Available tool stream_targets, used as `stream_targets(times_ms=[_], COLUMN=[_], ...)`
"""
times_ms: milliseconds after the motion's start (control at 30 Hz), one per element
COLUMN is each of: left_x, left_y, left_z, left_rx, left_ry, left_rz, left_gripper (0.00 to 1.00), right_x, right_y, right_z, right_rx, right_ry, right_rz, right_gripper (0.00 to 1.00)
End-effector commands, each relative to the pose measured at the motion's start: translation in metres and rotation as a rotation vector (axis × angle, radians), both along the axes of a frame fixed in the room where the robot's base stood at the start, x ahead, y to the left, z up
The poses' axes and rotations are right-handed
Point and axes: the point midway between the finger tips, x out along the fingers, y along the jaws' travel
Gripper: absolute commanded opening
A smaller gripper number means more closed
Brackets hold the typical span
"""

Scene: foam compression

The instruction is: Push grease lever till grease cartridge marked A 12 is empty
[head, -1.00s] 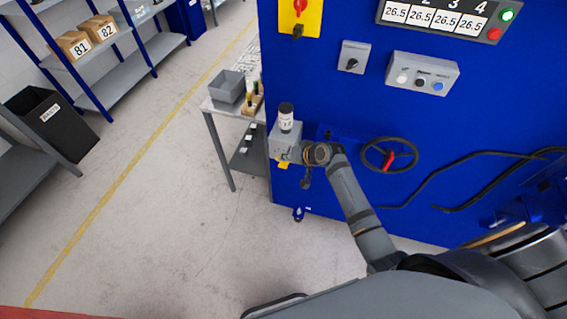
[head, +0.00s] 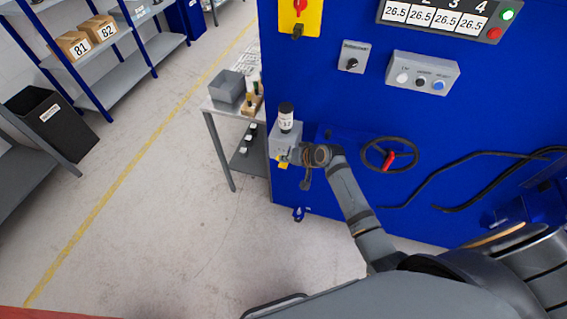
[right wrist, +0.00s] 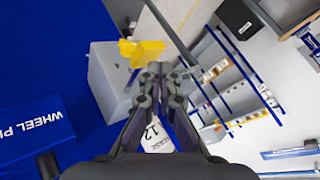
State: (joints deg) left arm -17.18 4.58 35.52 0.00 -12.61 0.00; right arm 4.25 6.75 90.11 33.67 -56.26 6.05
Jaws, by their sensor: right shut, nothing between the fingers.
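The grease cartridge (head: 286,117) is white with a black cap. It stands upright on a grey pump box (head: 283,138) at the left edge of the blue machine. Its label, ending in "12", shows partly in the right wrist view (right wrist: 158,140) behind my fingers. The yellow lever end (head: 282,162) sticks out low at the front of the pump box, and it also shows in the right wrist view (right wrist: 141,52). My right gripper (right wrist: 158,68) is shut and empty, its tips close beside the yellow end. I cannot tell whether they touch. My left gripper is not in view.
A red-handled handwheel (head: 390,158) and black hoses (head: 470,165) are on the machine to the right of my arm. A side table (head: 217,108) with a grey bin (head: 228,88) stands to the left. The floor in front is clear.

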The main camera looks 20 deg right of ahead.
Motion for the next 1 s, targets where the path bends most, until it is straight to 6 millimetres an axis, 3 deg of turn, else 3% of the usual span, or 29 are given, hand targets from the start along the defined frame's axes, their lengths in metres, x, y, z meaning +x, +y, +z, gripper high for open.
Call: stream_targets(times_ms=[1000], left_x=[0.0], left_y=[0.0], left_z=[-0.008], left_rx=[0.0], left_ry=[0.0], left_rz=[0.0], left_gripper=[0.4], right_x=[0.0], right_y=[0.0], right_z=[-0.012], right_rx=[0.0], right_ry=[0.0], right_rz=[0.0], right_gripper=[0.0])
